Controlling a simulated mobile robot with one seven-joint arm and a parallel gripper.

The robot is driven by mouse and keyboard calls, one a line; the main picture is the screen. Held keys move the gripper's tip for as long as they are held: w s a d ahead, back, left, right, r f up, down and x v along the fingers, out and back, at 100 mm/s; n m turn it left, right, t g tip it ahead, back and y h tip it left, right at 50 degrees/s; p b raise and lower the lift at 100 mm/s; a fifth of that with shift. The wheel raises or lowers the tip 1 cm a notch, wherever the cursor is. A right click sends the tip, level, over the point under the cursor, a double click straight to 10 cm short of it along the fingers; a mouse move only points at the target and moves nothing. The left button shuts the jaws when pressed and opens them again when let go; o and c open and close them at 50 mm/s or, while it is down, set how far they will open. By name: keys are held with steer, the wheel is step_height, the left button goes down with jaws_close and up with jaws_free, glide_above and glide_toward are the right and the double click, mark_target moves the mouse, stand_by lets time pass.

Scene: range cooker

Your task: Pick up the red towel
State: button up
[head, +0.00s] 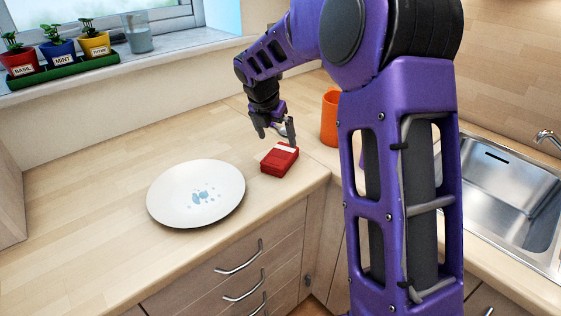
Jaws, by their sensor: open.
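The red towel (279,161) is a small folded block with a pale stripe across its top. It lies on the wooden counter near the inner corner, close to the front edge. My gripper (276,138) is open and empty, pointing down just above and behind the towel. The fingers appear apart from the towel, though the exact gap is hard to judge from this view. Nothing hides the towel's top or front.
A white plate (170,205) with blue-grey spots lies left of the towel. An orange cup (329,118) stands to the right, partly behind my arm. A steel sink (510,200) is at the far right. Potted herbs (60,52) and a glass (137,33) stand on the windowsill. The counter's left is clear.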

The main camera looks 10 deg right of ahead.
mark_target(280, 154)
steer(key=x, duration=0.2)
steer(key=shift+w+f, duration=0.15)
steer(key=shift+f, duration=0.15)
steer(key=b+x, duration=0.1)
steer(key=x, duration=0.4)
steer(key=shift+a+f, duration=0.15)
steer(key=c, duration=1.3)
step_height(280, 154, up, 10)
steer(key=shift+r+p, duration=0.1)
steer(key=shift+p, duration=0.75)
